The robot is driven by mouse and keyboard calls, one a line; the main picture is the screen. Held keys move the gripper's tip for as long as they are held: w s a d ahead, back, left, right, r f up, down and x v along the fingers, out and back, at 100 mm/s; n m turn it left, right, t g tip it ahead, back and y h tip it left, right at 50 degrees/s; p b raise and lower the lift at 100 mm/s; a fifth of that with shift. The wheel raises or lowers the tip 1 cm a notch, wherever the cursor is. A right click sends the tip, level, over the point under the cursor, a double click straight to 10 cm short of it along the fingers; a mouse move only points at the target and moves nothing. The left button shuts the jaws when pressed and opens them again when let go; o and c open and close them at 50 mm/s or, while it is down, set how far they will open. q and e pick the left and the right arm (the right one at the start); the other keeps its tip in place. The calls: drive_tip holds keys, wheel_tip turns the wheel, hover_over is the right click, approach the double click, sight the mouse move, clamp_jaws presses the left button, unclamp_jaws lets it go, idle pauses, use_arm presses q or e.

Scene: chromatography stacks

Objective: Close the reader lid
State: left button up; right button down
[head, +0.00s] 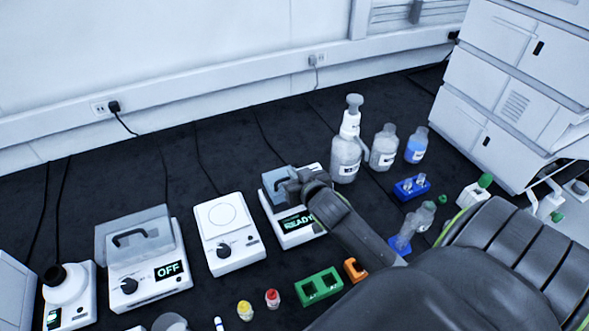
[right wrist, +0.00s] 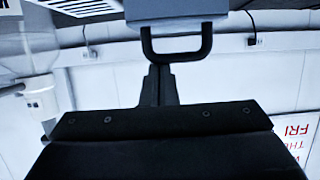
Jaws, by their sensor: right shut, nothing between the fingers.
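The white device with the READY display (head: 299,222) stands on the dark bench, left of the bottles. Its grey-blue lid (head: 275,188) shows behind my right gripper (head: 298,181), which covers part of it. In the right wrist view, the lid panel (right wrist: 175,9) is at the top edge with its dark U-shaped handle (right wrist: 206,42) below. My right gripper (right wrist: 160,73) is shut and empty, its tips at the handle's lower bar. I cannot tell whether they touch. The lid's exact angle is partly hidden. My left gripper is out of view.
Left stand a plain white device (head: 232,258) and one reading OFF (head: 160,285) with a raised grey lid (head: 133,235). A green rack (head: 319,288) and orange piece (head: 356,269) lie in front.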

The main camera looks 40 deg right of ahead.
drive_tip(key=shift+f, duration=0.15)
drive_tip(key=r+p, duration=0.1)
drive_tip(key=w+r+p, duration=0.1)
drive_tip(key=r+p, duration=0.1)
drive_tip(key=shift+w+d+r+p, duration=0.25)
drive_tip(key=shift+w+r+p, duration=0.15)
drive_tip(key=f+b+v, duration=0.1)
drive_tip(key=b+v, duration=0.1)
drive_tip(key=v, duration=0.7)
drive_tip(key=shift+s+a, duration=0.2)
drive_tip(key=shift+s, duration=0.25)
